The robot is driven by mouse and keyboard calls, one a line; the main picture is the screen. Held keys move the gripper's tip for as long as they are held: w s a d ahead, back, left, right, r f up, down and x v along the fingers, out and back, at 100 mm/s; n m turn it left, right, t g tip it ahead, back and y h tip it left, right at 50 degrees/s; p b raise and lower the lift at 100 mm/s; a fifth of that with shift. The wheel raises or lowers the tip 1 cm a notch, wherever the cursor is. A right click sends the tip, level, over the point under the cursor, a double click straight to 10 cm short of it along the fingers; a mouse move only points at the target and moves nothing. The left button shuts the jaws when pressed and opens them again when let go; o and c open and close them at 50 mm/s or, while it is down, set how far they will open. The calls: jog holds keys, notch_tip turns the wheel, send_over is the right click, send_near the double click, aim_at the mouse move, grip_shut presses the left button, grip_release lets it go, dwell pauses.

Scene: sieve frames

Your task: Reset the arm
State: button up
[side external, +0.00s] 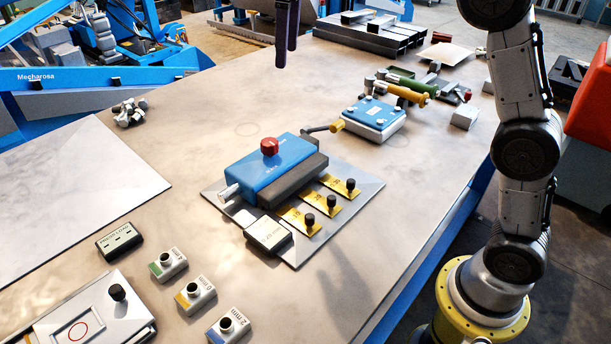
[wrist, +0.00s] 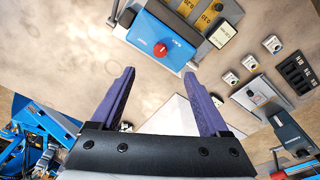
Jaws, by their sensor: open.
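My gripper (wrist: 160,103) shows in the wrist view with two purple fingers spread apart and nothing between them. In the side external view its fingers (side external: 287,45) hang at the top edge, well above the table (side external: 215,110). The rest of the gripper is cut off there. My arm rises along the right side of that view. Below and in front of the fingers is a blue box with a red knob (side external: 270,147), apart from the gripper. It also shows at the top of the wrist view (wrist: 160,50).
Three yellow plates with black knobs (side external: 330,203) lie on a grey base plate beside the blue box. Several small labelled blocks (side external: 168,263) stand at the front left. A smaller blue box (side external: 370,118) and yellow-handled tools stand behind. The table's left-middle is clear.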

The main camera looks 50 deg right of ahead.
jog(key=s+d+m+t, duration=0.2)
jog(key=s+d+t, duration=0.15)
jog(key=s, duration=1.55)
jog(key=s+f+m, duration=0.4)
jog(key=s+f, duration=0.5)
jog(key=f, duration=0.5)
jog(key=shift+s+d+f+t, duration=0.2)
jog(key=shift+d+f+t, duration=0.05)
jog(key=shift+d+t, duration=0.2)
